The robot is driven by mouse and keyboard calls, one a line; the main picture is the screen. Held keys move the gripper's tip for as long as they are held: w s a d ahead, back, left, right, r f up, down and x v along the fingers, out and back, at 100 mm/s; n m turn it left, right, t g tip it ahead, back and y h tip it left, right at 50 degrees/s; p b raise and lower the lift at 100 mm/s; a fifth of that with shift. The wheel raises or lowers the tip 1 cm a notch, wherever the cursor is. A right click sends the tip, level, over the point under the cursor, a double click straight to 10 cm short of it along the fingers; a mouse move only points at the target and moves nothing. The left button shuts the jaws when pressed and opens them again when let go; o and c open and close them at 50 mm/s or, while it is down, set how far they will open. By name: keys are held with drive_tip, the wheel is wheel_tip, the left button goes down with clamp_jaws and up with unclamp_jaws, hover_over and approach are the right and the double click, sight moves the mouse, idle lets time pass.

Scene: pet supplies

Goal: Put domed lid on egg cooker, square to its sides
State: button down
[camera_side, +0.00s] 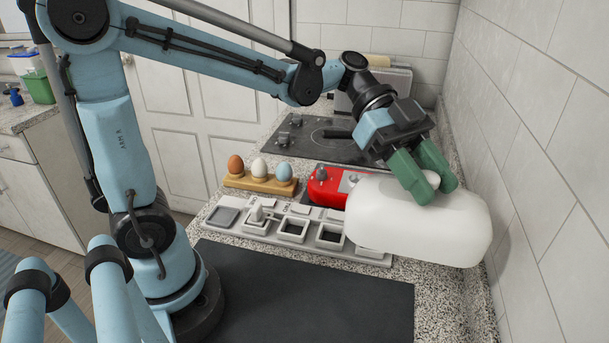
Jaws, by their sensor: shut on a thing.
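My gripper (437,190) has green fingers and is shut on the pale knob on top of the white domed lid (430,228). The lid is held in the air at the right, near the tiled wall, and looks tilted in this view. The red egg cooker (322,190) stands on the counter behind and left of the lid. Its left end shows, with a grey top part; the lid and gripper hide the rest. I cannot tell the gap between lid and cooker, or whether their sides line up.
A wooden holder (259,186) with three eggs stands left of the cooker. A grey-white tray (275,239) with several compartments lies in front. A dark mat (310,290) is bare. A black cooktop (320,140) is behind; a tiled wall (540,170) limits the right side.

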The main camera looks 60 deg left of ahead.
drive_tip(key=w+a+f, duration=0.2)
drive_tip(key=w+a, duration=0.5)
drive_tip(key=a, duration=0.4)
drive_tip(key=w+a+f, duration=0.2)
drive_tip(key=w+a, duration=0.6)
drive_tip(key=a, duration=0.3)
wheel_tip(320, 180, down, 6)
drive_tip(key=shift+d, duration=0.2)
drive_tip(key=shift+s+f, duration=0.1)
drive_tip(key=shift+f, duration=0.4)
idle(0.7)
drive_tip(key=shift+w+f, duration=0.2)
drive_tip(key=shift+w, duration=0.05)
idle(0.6)
drive_tip(key=c, duration=0.7)
unclamp_jaws()
drive_tip(key=shift+a, duration=0.1)
